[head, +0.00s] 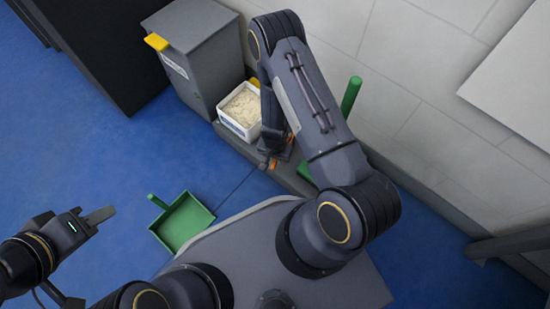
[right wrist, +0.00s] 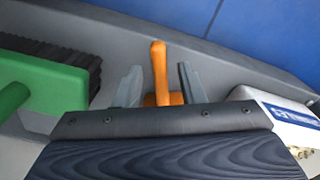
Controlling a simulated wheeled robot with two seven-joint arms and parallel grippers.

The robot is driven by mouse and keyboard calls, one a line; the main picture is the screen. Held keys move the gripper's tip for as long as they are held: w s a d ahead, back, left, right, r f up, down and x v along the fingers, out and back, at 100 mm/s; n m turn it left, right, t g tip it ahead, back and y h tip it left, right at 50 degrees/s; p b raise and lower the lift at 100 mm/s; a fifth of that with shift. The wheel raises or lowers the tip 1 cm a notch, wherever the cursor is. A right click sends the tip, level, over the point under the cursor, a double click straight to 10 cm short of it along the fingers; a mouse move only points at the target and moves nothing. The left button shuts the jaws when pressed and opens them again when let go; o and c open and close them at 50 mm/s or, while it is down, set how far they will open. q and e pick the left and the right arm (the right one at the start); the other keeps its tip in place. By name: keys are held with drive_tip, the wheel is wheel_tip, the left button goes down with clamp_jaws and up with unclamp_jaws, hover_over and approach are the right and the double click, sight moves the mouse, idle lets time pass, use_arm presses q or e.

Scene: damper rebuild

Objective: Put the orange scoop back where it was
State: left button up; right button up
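The orange scoop (right wrist: 159,72) lies low on the grey ledge, between my right gripper's fingers in the right wrist view. Its handle points away from the palm; its lower part is partly hidden by the gripper body. My right gripper (right wrist: 159,69) is open, with a gap between each finger and the handle. In the head view the right gripper (head: 271,160) is beside the white tub (head: 235,128) of pale material, and a bit of orange shows there. My left gripper (head: 100,216) is empty at the left, over the floor; its finger gap is not clear.
A green brush (right wrist: 52,85) with dark bristles is left of the gripper in the right wrist view. A green dustpan (head: 183,221) lies on the blue floor. A grey cabinet (head: 200,55) stands behind the tub, and a pale wall (head: 400,100) runs along the ledge.

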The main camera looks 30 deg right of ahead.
drive_tip(key=shift+r, duration=0.1)
drive_tip(key=w+a+r+n+t+y+p, duration=0.1)
drive_tip(key=a+r+y+p, duration=0.15)
drive_tip(key=r, duration=1.65)
drive_tip(key=a+r+n+t+y+p, duration=0.15)
drive_tip(key=r+p, duration=0.25)
drive_tip(key=r, duration=1.4)
drive_tip(key=s+d+r+n+t, duration=0.1)
drive_tip(key=s+r+n, duration=0.1)
drive_tip(key=s+r, duration=0.4)
drive_tip(key=s+d+r+n+t, duration=0.2)
drive_tip(key=s+r+n, duration=0.1)
drive_tip(key=s+r, duration=0.4)
drive_tip(key=s, duration=0.2)
drive_tip(key=shift+s+d, duration=0.25)
drive_tip(key=shift+s, duration=0.05)
drive_tip(key=shift+r, duration=0.1)
